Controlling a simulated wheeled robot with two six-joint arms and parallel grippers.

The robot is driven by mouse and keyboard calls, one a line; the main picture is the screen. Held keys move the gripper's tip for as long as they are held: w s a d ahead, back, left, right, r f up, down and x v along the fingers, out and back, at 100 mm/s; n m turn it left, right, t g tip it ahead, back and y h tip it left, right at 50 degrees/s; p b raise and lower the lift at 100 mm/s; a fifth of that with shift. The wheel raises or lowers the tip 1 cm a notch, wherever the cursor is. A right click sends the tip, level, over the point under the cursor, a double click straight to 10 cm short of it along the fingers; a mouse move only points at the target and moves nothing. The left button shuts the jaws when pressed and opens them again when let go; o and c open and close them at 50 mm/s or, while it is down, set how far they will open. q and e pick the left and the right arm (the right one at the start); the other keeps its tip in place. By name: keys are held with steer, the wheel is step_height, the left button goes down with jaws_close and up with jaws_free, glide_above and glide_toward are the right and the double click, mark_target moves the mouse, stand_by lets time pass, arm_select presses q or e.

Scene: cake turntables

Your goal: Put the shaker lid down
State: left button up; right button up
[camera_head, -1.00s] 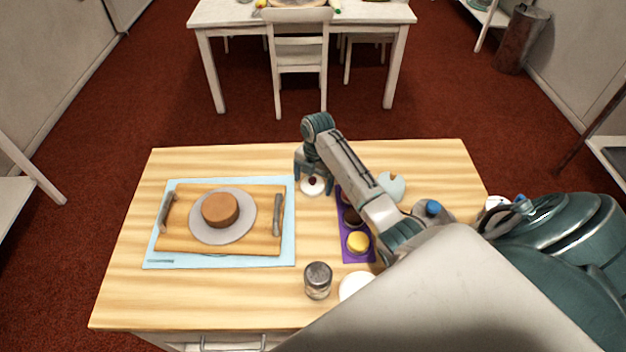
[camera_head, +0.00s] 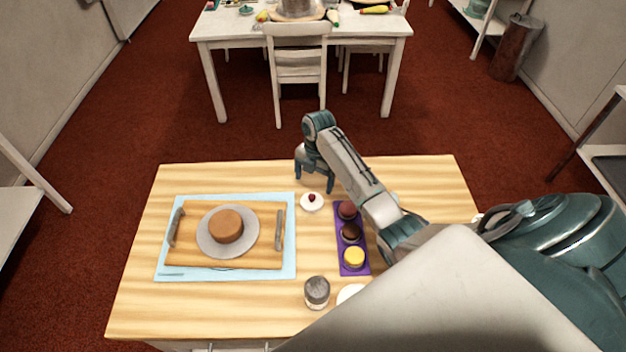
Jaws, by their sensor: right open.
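A small white round piece with a dark red centre (camera_head: 312,202) lies flat on the wooden table, left of the purple tray; I cannot tell for sure whether it is the shaker lid. My right gripper (camera_head: 314,184) is open just behind and above it, fingers pointing down, apart from it and empty. The shaker (camera_head: 317,292) stands upright near the front of the table, with a grey top and a clear lower part. I cannot tell whether that top is a lid. My left gripper is out of view.
A purple tray (camera_head: 353,271) holds three small round cakes. A pale blue mat (camera_head: 287,266) carries a wooden board (camera_head: 190,258) with a brown cake (camera_head: 227,226) on a grey disc. A white round item (camera_head: 350,292) is partly hidden by my arm. The table's back left is clear.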

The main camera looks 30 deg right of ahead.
arm_select(q)
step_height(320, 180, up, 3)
steer(key=shift+p, duration=0.95)
arm_select(e)
steer(key=r, duration=0.4)
steer(key=shift+w+d, duration=0.1)
steer(key=shift+d, duration=0.15)
